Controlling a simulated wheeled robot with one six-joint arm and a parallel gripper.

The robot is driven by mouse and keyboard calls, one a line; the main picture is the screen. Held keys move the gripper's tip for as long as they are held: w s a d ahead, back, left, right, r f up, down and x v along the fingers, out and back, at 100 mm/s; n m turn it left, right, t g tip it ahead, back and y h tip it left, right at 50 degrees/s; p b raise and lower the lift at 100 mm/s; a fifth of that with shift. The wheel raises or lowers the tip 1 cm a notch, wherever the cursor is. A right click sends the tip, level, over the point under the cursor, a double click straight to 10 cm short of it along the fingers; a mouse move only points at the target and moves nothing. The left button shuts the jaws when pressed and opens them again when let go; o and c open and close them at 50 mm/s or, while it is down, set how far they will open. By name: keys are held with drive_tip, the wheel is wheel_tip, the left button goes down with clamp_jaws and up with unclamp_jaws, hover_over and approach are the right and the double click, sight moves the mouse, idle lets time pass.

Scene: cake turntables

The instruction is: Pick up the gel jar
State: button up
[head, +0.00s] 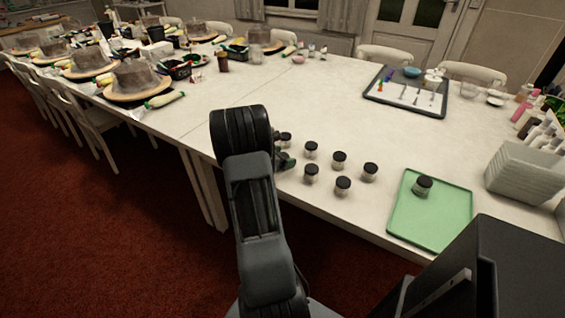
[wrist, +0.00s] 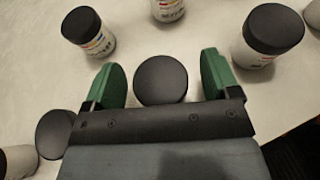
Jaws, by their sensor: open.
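Several gel jars with black lids and pale labelled bodies stand on the white table. In the wrist view one gel jar (wrist: 161,80) is between the two green fingers of my gripper (wrist: 160,85), which is open with a gap on each side of the lid. Its body is hidden under the lid. In the head view my gripper (head: 286,161) is low over the table at the left end of the jar group, partly hidden by my arm. Nearby jars include one at the front (head: 343,185) and one at the right (head: 370,171). Another jar (head: 422,186) stands on the green tray.
Other jars stand close around my gripper, at upper left (wrist: 88,30) and upper right (wrist: 267,36) in the wrist view. The green tray (head: 440,224) lies to the right. A dark-rimmed tray (head: 376,98) with tools is behind. Grey stacked containers (head: 522,172) stand far right.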

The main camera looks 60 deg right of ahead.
drive_tip(key=shift+c, duration=0.2)
drive_tip(key=c, duration=1)
drive_tip(key=shift+r, duration=0.1)
